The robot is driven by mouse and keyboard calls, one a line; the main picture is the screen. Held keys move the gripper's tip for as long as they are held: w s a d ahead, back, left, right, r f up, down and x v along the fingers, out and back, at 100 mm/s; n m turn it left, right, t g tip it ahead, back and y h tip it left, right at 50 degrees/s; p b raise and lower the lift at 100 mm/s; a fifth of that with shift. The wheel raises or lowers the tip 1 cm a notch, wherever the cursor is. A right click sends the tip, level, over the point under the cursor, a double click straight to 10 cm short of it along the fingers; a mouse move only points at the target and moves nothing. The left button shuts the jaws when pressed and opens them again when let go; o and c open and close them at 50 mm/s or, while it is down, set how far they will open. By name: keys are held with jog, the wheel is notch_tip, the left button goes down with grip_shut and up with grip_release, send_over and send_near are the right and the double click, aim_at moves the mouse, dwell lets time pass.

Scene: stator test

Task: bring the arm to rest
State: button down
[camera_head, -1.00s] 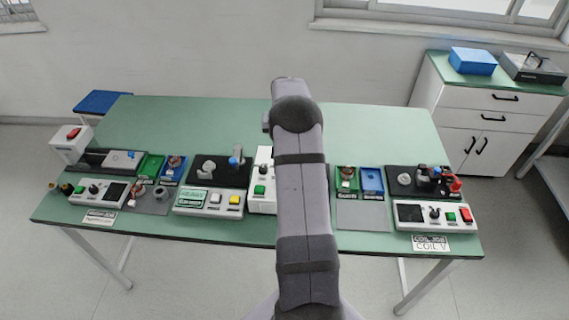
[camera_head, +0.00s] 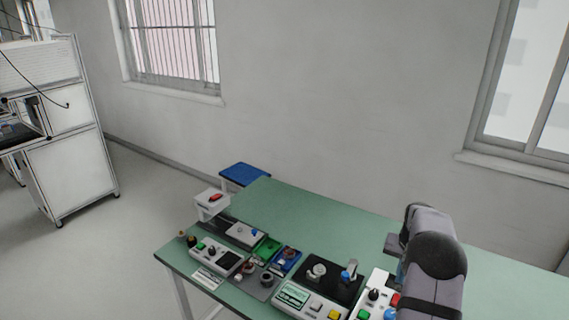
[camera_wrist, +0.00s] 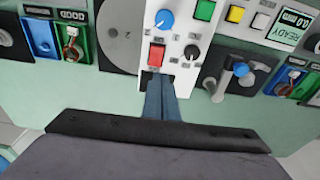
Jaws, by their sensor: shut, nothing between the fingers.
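My gripper (camera_wrist: 160,98) shows in the wrist view as two blue-grey fingers side by side, shut and empty. Its tips are at the lower edge of a white control panel (camera_wrist: 174,58), close to a red switch (camera_wrist: 157,54); I cannot tell the height gap. In the head view my arm stands at the lower right, over the green table (camera_head: 300,215), and its links hide most of the gripper.
A black fixture with a blue-topped lever (camera_wrist: 241,69) is right of the fingers. A grey disc (camera_wrist: 121,32) is on the left. Small blue (camera_head: 286,261) and green (camera_head: 266,248) bins stand among control boxes along the table's front. The table's back strip is clear.

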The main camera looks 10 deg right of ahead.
jog(key=s+a+r+n, duration=0.2)
jog(key=s+a+r, duration=0.15)
jog(key=a, duration=0.75)
jog(key=s+a+r+n, duration=0.2)
jog(key=s+a+n, duration=0.15)
jog(key=a, duration=0.65)
jog(key=s+a+n, duration=0.1)
jog(key=s+a, duration=0.5)
jog(key=s, duration=0.2)
jog(key=s+a+n+g+y, duration=0.1)
jog(key=s+a+n, duration=0.1)
jog(key=s+a, duration=0.4)
jog(key=s, duration=0.3)
jog(key=shift+s+f, duration=0.15)
jog(key=shift+f, duration=0.15)
